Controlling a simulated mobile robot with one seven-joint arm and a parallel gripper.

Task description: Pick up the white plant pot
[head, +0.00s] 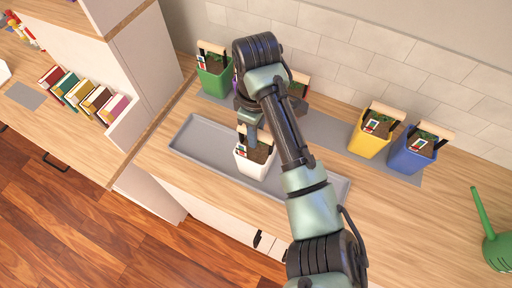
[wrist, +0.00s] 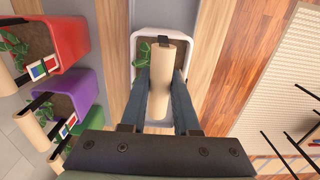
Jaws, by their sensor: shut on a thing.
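The white plant pot (head: 252,165) holds dark soil and a small green plant, and has a wooden bar handle. In the head view it is over the long grey tray (head: 205,152); I cannot tell whether its base touches the tray. My gripper (head: 250,140) comes down on it from above. In the wrist view my gripper's two fingers (wrist: 161,85) are shut on the wooden handle, one on each side. The white pot's rim (wrist: 137,48) shows around the fingers there. My arm hides part of the tray.
A green pot (head: 214,80), a yellow pot (head: 367,140) and a blue pot (head: 410,155) stand on a grey strip (head: 330,130) along the tiled wall. A red pot (wrist: 72,45) and a purple pot (wrist: 82,88) also stand near. A green watering can (head: 497,250) is at right.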

